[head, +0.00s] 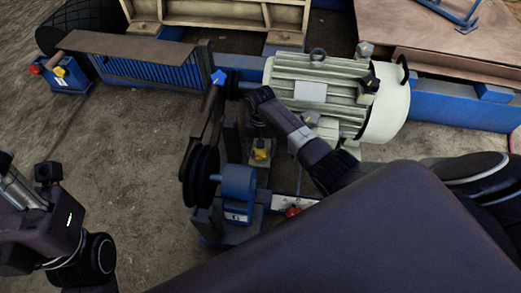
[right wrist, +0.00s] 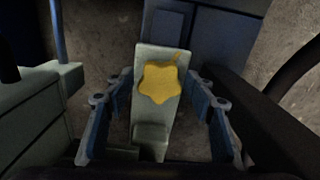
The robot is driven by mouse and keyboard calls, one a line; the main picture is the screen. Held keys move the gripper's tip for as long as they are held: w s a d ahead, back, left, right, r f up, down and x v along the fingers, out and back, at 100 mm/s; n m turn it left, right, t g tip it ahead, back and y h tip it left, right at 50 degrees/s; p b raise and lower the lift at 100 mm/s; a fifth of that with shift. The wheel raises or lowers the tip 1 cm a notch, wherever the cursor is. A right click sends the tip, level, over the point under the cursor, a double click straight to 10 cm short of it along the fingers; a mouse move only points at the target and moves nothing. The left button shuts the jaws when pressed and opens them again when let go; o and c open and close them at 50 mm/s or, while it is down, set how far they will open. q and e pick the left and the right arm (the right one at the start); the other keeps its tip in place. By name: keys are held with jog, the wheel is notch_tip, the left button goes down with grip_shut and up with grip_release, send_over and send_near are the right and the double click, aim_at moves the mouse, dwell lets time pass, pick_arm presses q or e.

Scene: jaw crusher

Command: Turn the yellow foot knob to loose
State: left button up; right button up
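The yellow foot knob (head: 261,153) is star-shaped and sits low on a pale foot beside the motor in the head view. In the right wrist view the knob (right wrist: 160,82) lies in the middle, on top of a pale narrow block. My right gripper (right wrist: 158,98) is open, with one finger on each side of the block and gaps between the fingers and the knob. In the head view my right arm reaches down over the motor's left end and hides most of the gripper. Part of my left arm (head: 60,225) shows at the lower left; its finger opening is unclear.
The pale electric motor (head: 310,88) stands right of the knob. A black pulley (head: 200,176) and a blue bearing block (head: 238,188) stand near on the left. A blue star knob (head: 219,77) is above. Another yellow knob (head: 59,71) is far left. Bare floor (head: 130,145) is clear.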

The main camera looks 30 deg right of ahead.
jog(key=c, duration=0.8)
